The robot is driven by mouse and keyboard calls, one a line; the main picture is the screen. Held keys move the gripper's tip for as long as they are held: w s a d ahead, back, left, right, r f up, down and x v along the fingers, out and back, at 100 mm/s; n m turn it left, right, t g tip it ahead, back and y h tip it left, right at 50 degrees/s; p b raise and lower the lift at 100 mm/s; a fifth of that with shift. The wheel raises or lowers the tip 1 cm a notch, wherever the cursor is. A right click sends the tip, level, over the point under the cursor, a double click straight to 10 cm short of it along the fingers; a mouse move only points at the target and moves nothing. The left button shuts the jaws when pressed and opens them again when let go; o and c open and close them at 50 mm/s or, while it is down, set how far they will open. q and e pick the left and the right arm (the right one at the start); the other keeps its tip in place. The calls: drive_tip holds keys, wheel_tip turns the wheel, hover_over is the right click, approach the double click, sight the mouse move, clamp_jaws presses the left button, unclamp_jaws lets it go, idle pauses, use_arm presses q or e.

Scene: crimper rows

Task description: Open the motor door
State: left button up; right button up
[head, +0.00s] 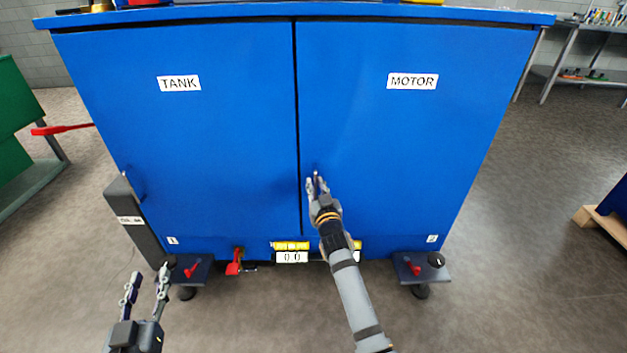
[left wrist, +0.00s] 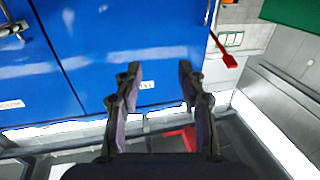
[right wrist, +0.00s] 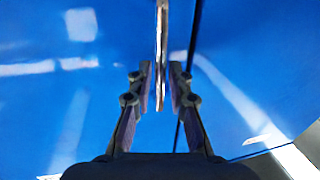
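The motor door (head: 400,130) is the right blue door of the cabinet, labelled MOTOR (head: 412,81), and stands shut. Its handle (right wrist: 161,50) is a slim upright metal bar near the door's left edge. My right gripper (head: 316,184) is at this handle. In the right wrist view, the fingers (right wrist: 161,75) stand on both sides of the bar, partly closed and close to it. Whether they press on it cannot be told. My left gripper (head: 149,276) is open and empty, low in front of the cabinet's left side; its fingers also show in the left wrist view (left wrist: 158,75).
The tank door (head: 180,130) on the left is shut, with a handle (head: 134,183) at its far left. Feet (head: 421,267) stick out at the base. A red lever (head: 234,262) hangs below. Floor (head: 520,240) right of the cabinet is clear.

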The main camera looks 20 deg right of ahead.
drive_tip(key=shift+w, duration=0.4)
clamp_jaws()
idle(0.4)
